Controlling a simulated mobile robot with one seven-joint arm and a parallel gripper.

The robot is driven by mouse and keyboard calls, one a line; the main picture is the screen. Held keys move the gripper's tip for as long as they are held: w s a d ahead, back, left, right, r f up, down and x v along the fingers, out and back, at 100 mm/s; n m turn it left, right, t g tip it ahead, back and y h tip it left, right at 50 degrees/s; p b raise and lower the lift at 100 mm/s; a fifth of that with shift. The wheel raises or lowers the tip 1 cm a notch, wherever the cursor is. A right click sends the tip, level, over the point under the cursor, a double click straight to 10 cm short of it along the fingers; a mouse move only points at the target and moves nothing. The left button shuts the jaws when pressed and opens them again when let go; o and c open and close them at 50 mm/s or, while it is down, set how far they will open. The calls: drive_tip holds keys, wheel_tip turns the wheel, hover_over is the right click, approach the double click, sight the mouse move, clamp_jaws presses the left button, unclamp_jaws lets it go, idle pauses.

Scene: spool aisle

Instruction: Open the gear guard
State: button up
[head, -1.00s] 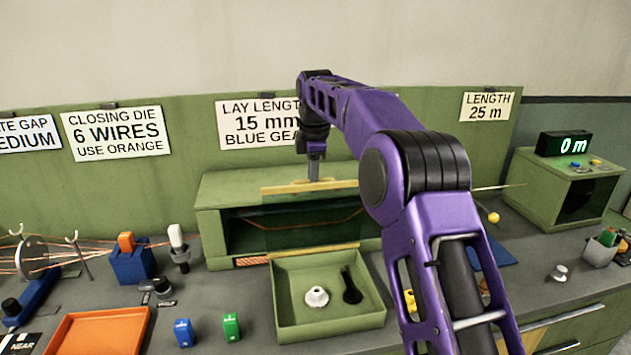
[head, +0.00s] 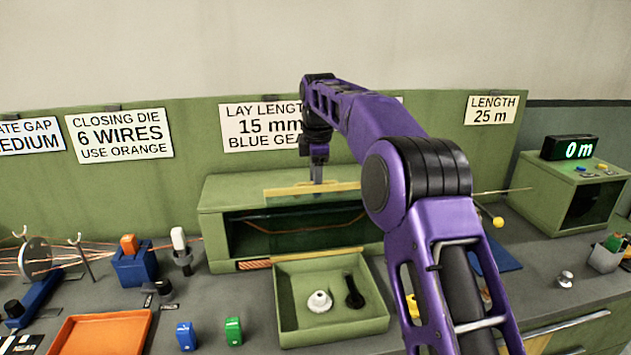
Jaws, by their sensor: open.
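The gear guard (head: 312,225) is a see-through panel on the front of a green housing (head: 230,193). Yellow strips run along its upper and lower edges. It appears down across the housing's dark opening, with a copper-coloured wire behind it. My gripper (head: 318,179) points down at the upper yellow strip (head: 345,187), near its middle. It is open, but its fingertips are small and partly unclear. I cannot tell whether they touch the strip. My purple arm hides the housing's right end.
A green tray (head: 283,308) with a white gear (head: 319,301) and a black part (head: 354,291) stands just in front of the housing. An orange tray (head: 100,335), blue block (head: 186,336) and green block (head: 233,331) lie left of it. A signboard wall (head: 420,125) rises behind.

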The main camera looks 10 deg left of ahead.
drive_tip(key=shift+r, duration=0.1)
wheel_tip(320, 180, up, 12)
drive_tip(key=s, duration=0.2)
drive_tip(key=shift+s+d+f, duration=0.15)
drive_tip(key=shift+d+f, duration=0.05)
drive_tip(key=shift+d, duration=0.1)
drive_tip(key=shift+s, duration=0.1)
idle(0.4)
